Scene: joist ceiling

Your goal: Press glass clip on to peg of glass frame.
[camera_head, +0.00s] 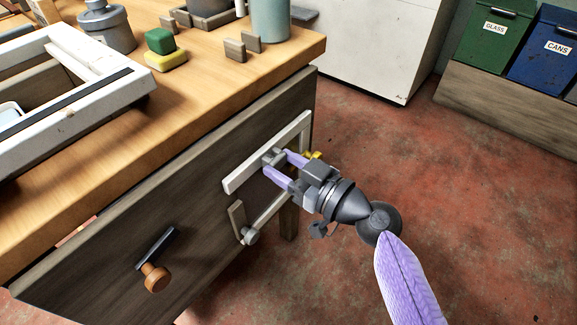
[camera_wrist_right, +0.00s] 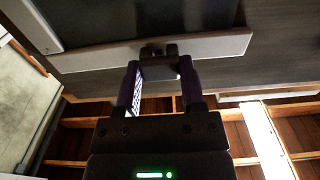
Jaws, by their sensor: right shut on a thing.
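The glass frame (camera_head: 242,177) is a set of pale bars on the dark wooden front below the worktop. Its long pale bar (camera_wrist_right: 225,45) crosses the top of the right wrist view. My right gripper (camera_head: 280,161) is at the frame's upper bar, its two purple fingers shut on a small grey piece, which I take as the glass clip (camera_head: 273,157). In the right wrist view the fingers stand either side of the piece, close to the bar. A dark stub (camera_wrist_right: 158,51) shows between them. I cannot tell whether clip and peg are joined. My left gripper is not in view.
A grey-brown strip with a round knob (camera_head: 250,236) is at the frame's lower left. A yellow piece (camera_head: 314,155) sits behind my gripper. The worktop (camera_head: 200,100) holds several objects. Red floor lies open at right.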

